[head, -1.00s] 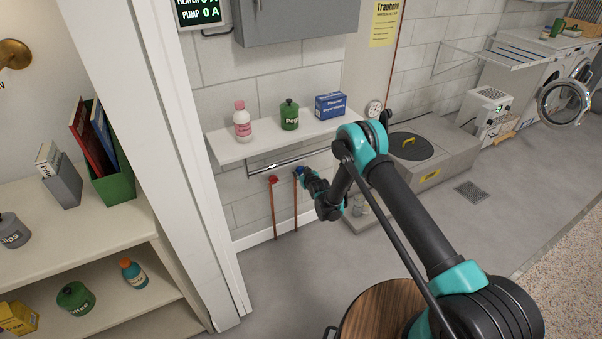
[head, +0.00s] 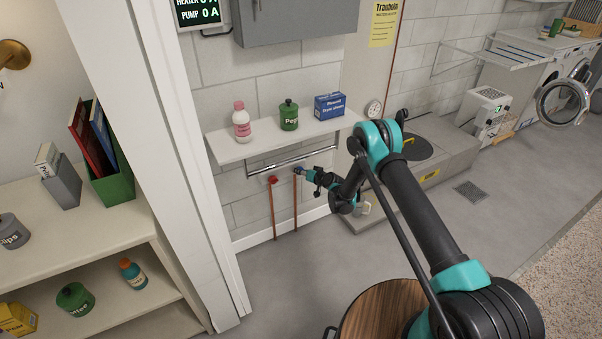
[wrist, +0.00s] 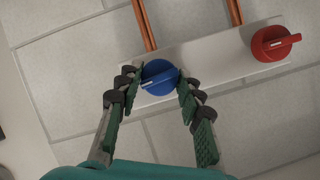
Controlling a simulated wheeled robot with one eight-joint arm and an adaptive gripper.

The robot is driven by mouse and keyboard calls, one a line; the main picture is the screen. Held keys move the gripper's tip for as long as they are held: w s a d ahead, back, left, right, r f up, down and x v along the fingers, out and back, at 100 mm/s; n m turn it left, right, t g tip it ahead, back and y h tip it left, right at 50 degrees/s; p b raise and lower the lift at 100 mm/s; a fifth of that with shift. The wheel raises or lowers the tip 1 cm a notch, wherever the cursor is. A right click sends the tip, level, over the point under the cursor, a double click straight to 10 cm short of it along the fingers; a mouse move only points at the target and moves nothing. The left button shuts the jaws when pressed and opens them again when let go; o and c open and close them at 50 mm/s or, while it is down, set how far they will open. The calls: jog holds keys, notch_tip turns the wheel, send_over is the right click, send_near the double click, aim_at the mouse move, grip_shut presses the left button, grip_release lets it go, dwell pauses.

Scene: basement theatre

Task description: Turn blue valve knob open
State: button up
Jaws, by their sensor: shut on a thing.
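The blue valve knob (wrist: 159,78) is round with a raised bar handle and a white mark. It sits on a pale wall plate (wrist: 205,62), in front of a copper pipe. My gripper (wrist: 158,85) has one finger on each side of the knob, shut on it. In the head view my gripper (head: 306,173) reaches the wall below the shelf, and the blue knob is mostly hidden there. A red valve knob (wrist: 272,43) is on the same plate, to the right in the wrist view; it also shows in the head view (head: 273,180).
A white shelf (head: 270,139) with a metal rail (head: 280,163) hangs just above the valves. It bears a pink bottle (head: 241,124), a green jar (head: 289,117) and a blue box (head: 329,106). Copper pipes (head: 272,212) run down the wall.

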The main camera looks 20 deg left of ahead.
jog(key=shift+d+m, duration=0.1)
jog(key=shift+m, duration=0.3)
dwell(0.3)
jog(key=o, duration=1.1)
jog(key=shift+o, duration=0.2)
jog(key=v, duration=0.7)
jog(key=shift+d, duration=0.3)
